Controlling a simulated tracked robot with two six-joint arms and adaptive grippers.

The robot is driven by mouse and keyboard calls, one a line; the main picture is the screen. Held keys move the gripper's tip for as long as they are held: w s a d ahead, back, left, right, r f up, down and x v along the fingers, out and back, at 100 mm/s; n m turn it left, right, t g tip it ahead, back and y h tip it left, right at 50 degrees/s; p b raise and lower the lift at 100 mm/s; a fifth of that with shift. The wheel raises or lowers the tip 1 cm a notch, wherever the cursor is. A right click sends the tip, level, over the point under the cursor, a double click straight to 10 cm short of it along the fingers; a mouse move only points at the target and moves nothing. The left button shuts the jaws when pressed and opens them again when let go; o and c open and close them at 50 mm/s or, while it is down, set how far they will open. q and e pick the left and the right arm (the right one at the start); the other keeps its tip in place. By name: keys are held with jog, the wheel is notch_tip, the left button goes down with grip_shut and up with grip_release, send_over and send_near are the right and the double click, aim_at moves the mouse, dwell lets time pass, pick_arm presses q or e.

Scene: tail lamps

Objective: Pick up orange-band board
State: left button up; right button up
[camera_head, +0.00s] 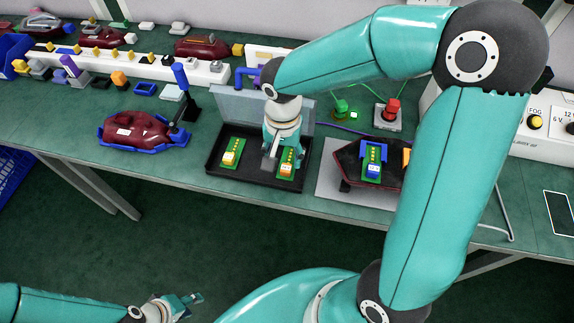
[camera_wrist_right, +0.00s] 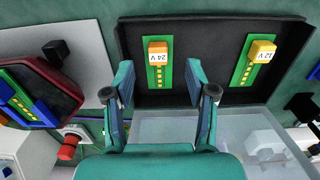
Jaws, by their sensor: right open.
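The orange-band board (camera_head: 287,168) is a green strip with an orange block at one end, lying in the right part of a black tray (camera_head: 240,179). In the right wrist view the orange-band board (camera_wrist_right: 159,75) has a block marked 24 V. My right gripper (camera_head: 273,156) is low over the tray beside this board. In the right wrist view my right gripper (camera_wrist_right: 158,77) is open, with one finger on each side of the board and gaps between. My left gripper (camera_head: 190,299) is low at the bottom left, far from the tray; its jaw opening is unclear.
A yellow-band board (camera_head: 231,152), marked 12 V, lies in the tray's left part. A dark red lamp (camera_head: 345,168) with a blue-block board stands right of the tray. Another red lamp (camera_head: 135,130) in a blue holder is left. A clear lid stands behind the tray.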

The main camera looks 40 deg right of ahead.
aim_at(285, 171)
jog(key=shift+d+f, duration=0.2)
jog(key=shift+f, duration=2.9)
grip_shut()
jog(key=shift+r, duration=0.1)
